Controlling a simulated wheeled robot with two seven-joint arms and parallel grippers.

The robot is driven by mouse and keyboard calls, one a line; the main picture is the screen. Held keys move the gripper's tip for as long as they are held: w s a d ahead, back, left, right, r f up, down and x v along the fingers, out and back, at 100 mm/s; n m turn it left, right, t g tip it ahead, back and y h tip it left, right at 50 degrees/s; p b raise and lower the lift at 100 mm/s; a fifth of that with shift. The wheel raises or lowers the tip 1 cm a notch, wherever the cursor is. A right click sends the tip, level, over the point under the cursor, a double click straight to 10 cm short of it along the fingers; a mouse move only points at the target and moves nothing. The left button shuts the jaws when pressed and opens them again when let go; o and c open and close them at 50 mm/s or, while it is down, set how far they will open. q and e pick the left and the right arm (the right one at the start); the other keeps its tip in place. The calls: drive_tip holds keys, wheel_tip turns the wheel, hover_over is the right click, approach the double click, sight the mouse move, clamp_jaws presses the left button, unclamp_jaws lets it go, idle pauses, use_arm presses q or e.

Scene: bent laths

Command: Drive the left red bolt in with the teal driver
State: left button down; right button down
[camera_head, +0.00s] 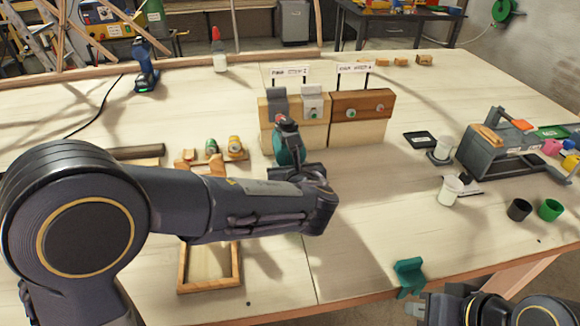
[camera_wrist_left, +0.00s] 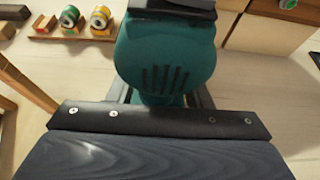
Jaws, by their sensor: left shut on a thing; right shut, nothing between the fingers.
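The teal driver (camera_head: 290,148) is upright-looking in my left gripper (camera_head: 298,170), which is shut on it. In the left wrist view the driver's slotted teal body (camera_wrist_left: 165,60) fills the upper middle. The driver stands close in front of the left wooden block (camera_head: 318,134), at its left half. I cannot tell whether its tip touches a bolt. A small bolt head (camera_head: 312,114) shows on that block's right half; the left half's face is partly hidden by the driver. My right gripper (camera_head: 432,306) is shut and empty at the bottom right, partly cut off.
A second wooden block (camera_head: 360,132) with two bolt heads stands right beside the first. Spools (camera_head: 235,147) sit on a small rack at left. A wooden frame (camera_head: 182,291) lies under my left arm. A grey toolbox (camera_head: 490,155) and cups stand right. A teal holder (camera_head: 409,272) sits at the front edge.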

sight(292, 159)
use_arm(q)
drive_tip(key=shift+r+p, duration=1.2)
drive_tip(key=shift+r, duration=0.55)
